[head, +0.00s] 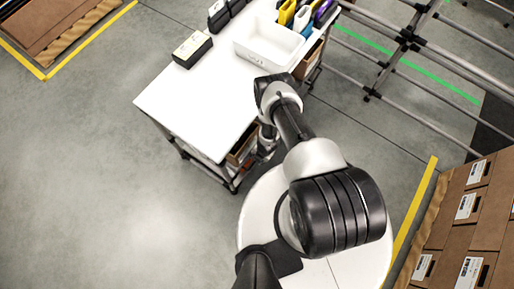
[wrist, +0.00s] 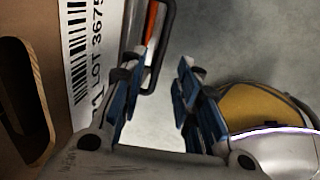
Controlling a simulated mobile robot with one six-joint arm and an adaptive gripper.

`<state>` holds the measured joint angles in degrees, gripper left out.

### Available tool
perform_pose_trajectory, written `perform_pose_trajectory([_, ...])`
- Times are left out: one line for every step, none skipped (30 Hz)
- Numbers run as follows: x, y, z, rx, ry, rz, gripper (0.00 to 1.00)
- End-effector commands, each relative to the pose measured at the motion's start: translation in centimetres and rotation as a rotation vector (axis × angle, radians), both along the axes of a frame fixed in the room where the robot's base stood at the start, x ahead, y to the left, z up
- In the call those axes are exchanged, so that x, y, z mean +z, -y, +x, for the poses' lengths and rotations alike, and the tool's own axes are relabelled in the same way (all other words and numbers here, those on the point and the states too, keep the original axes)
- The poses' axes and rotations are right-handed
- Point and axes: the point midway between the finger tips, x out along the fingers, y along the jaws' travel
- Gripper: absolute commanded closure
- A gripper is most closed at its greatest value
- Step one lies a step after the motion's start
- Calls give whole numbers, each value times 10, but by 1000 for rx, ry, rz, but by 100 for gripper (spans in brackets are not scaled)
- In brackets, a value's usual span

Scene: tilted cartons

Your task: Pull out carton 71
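A brown carton (wrist: 18,75) fills the left of the wrist view, with a dark hand hole in its near face. Its white label (wrist: 95,45) carries a barcode and sideways print ending in "1 LOT 3675"; the full number is not readable. My gripper (wrist: 158,75) is open, its blue-padded fingers apart, just right of the label. Nothing is clearly held between them. In the head view, brown cartons show at the shelf below the white table (head: 195,110); the gripper is hidden there behind my arm and the table edge.
A black loop with an orange strip (wrist: 151,22) is close beyond the left finger. A rounded yellow-and-white object (wrist: 255,105) is right of the gripper. On the table stand a white bin (head: 268,42) and a black box (head: 192,50). Labelled cartons (head: 465,215) stack at right.

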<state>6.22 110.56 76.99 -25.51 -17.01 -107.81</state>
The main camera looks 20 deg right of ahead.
Motion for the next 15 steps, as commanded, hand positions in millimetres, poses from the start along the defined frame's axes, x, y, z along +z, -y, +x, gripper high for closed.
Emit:
perform_pose_trajectory([-15,-1,2,0,1,0,70])
perform_pose_trajectory([-21,-2,2,1,1,0,70])
perform_pose_trajectory([-27,-2,3,0,0,0,70])
perform_pose_trajectory([-31,-3,4,0,1,0,70])
perform_pose_trajectory([-34,-3,5,0,1,-1,70])
perform_pose_trajectory([-39,-4,5,-1,0,-1,70])
perform_pose_trajectory([-41,-4,6,-1,1,0,70])
perform_pose_trajectory([-43,-5,6,0,1,1,70])
perform_pose_trajectory([-45,-5,6,0,0,0,70])
perform_pose_trajectory([-47,-5,7,0,0,0,70])
perform_pose_trajectory([-47,-5,7,0,0,0,70])
perform_pose_trajectory([-48,-5,8,-1,1,0,70])
perform_pose_trajectory([-48,-5,8,-1,1,0,70])
perform_pose_trajectory([-48,-5,8,-1,1,0,70])
perform_pose_trajectory([-48,-5,8,-1,1,0,70])
